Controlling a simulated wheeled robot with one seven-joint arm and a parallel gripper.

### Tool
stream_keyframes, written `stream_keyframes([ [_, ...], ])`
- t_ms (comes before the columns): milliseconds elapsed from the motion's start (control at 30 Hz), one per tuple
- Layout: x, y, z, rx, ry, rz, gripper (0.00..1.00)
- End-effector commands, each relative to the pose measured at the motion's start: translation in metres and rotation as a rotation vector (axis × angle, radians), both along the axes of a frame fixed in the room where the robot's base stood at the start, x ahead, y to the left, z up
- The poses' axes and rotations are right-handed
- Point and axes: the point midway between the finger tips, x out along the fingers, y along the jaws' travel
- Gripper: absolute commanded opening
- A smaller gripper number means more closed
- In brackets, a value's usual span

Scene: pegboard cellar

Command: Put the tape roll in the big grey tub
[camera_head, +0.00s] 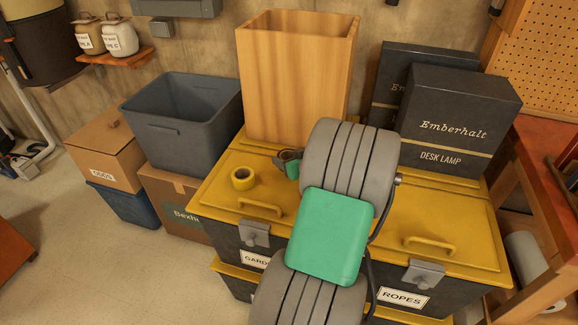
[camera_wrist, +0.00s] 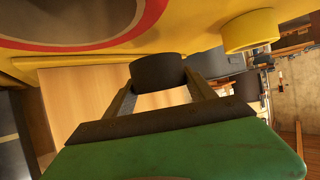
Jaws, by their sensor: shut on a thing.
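A dark tape roll (camera_wrist: 158,72) sits between the two fingertips of my gripper (camera_wrist: 160,84), which is shut on it. In the head view the dark roll (camera_head: 289,155) shows beside the green end of my gripper, at the back of the left yellow lid; my arm hides part of this area. I cannot tell whether the roll touches the lid. A yellow roll (camera_head: 243,178) lies flat on the same lid, left of my gripper, and also shows in the wrist view (camera_wrist: 250,31). The big grey tub (camera_head: 178,133) stands open at the left, beyond the lid; its visible inside looks empty.
A tall wooden bin (camera_head: 290,85) stands behind the roll, close to my gripper. Black lamp boxes (camera_head: 455,115) stand at the right on the yellow-lidded crates (camera_head: 445,225). The tub rests on cardboard boxes (camera_head: 165,195). Open floor lies at lower left.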

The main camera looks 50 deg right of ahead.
Motion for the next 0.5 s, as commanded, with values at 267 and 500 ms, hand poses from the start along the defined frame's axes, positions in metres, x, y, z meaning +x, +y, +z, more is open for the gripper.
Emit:
stream_keyframes([
  [267, 0.0, -0.001, -0.032, 0.0, 0.001, -0.001, 0.2],
  [500, 0.0, -0.001, -0.036, 0.0, 0.001, -0.001, 0.2],
])
